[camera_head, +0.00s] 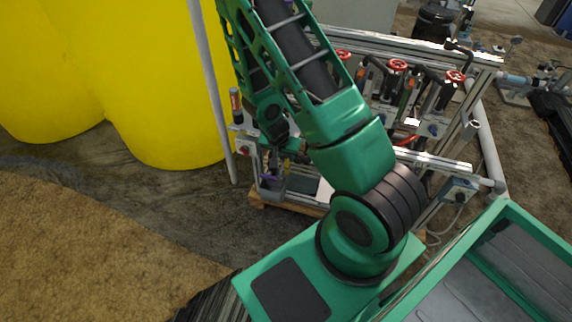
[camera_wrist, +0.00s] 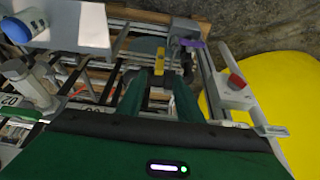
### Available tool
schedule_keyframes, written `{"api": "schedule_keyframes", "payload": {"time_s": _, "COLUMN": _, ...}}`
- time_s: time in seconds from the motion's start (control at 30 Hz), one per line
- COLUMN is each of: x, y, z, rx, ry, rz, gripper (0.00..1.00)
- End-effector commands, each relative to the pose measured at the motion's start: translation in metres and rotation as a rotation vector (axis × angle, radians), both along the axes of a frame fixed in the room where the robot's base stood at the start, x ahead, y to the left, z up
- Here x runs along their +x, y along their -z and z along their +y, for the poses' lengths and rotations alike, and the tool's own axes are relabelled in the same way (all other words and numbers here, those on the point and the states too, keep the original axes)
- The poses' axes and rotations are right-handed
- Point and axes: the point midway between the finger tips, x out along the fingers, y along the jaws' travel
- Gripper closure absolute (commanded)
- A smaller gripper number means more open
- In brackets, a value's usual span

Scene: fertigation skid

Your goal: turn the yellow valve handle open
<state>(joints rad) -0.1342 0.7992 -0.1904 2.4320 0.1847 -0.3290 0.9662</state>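The yellow valve handle (camera_wrist: 159,60) shows as a narrow upright yellow piece near the top middle of the wrist view, just past my fingertips. In the head view, a small yellow part (camera_head: 292,145) shows beside my gripper, partly hidden by my arm. My gripper (camera_wrist: 159,78) points at the handle with its two green fingers apart, one on each side of the handle's line. I see space between the fingers and the handle; contact cannot be made out. In the head view my gripper (camera_head: 274,135) hangs over the left end of the skid, mostly dark and small.
A metal-framed skid (camera_head: 430,160) with red handwheels (camera_head: 397,65) stands behind my arm. A large yellow tank (camera_head: 165,90) and an upright grey pipe (camera_head: 208,90) stand at left. A red-knobbed box (camera_wrist: 236,88) and a purple part (camera_wrist: 193,43) are close right of the fingers.

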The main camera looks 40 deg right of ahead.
Motion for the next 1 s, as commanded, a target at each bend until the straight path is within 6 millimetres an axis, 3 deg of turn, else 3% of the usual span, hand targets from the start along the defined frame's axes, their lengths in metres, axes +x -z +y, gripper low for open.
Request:
{"api": "schedule_keyframes", "payload": {"time_s": 0.7, "x": 0.021, "y": 0.085, "z": -0.028, "rx": -0.002, "ry": 0.001, "rz": 0.001, "gripper": 0.67}}
{"api": "schedule_keyframes", "payload": {"time_s": 1.0, "x": 0.025, "y": 0.098, "z": -0.032, "rx": 0.000, "ry": 0.000, "rz": 0.000, "gripper": 0.67}}
